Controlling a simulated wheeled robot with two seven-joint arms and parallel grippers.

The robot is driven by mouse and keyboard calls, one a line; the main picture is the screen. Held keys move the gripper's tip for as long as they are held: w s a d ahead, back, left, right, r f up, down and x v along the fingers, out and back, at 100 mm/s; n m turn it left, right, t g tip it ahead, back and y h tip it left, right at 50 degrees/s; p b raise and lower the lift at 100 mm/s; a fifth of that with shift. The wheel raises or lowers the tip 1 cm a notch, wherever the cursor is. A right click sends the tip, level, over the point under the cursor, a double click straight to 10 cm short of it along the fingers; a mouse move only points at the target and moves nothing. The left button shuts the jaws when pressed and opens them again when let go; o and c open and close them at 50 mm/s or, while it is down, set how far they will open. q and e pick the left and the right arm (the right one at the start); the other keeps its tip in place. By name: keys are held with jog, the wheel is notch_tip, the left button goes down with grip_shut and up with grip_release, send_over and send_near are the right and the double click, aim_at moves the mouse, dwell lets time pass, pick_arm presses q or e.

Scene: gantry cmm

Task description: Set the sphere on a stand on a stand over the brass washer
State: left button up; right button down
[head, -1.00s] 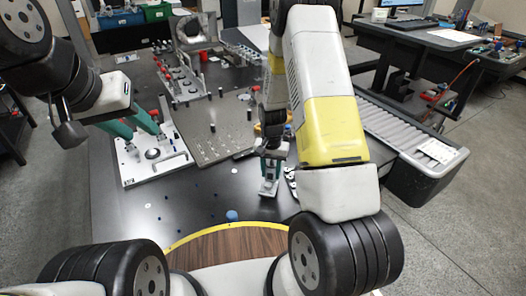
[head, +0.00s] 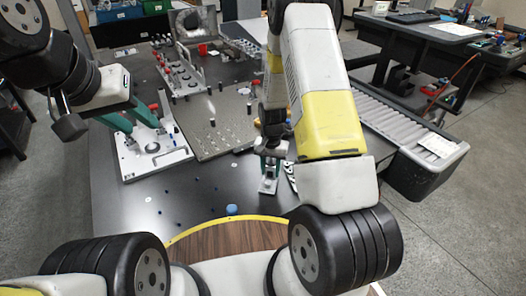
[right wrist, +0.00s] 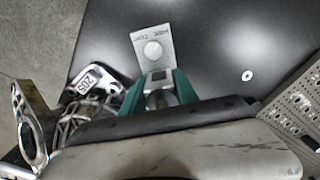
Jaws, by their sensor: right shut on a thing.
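My right gripper (head: 268,167) is shut on a small grey thing, which I take to be the sphere on a stand, at the front middle of the table. In the right wrist view, a grey plate with a pale disc (right wrist: 152,50) shows beyond the fingers (right wrist: 160,92); the sphere itself is not clearly seen. Whether it touches the table cannot be told. A small pale ring (right wrist: 247,75) lies flat to the right, perhaps the brass washer; its colour looks whitish. My left gripper (head: 146,136) is open over a white fixture plate (head: 130,168) at the left.
A grey perforated plate (head: 222,140) with dark pegs lies behind my right gripper. Metal parts (right wrist: 95,85) lie close beside it in the right wrist view. Small blue bits and a blue cap (head: 232,210) are in front. A roller conveyor (head: 385,120) stands right. The front left table is mostly clear.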

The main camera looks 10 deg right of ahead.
aim_at(271, 164)
jog(key=shift+f, duration=0.3)
dwell(0.6)
jog(key=c, duration=0.8)
grip_release()
jog(key=shift+c, duration=0.2)
jog(key=shift+s, duration=0.1)
jog(key=shift+r, duration=0.1)
notch_tip(271, 164, up, 8)
jog(key=shift+f, duration=0.2)
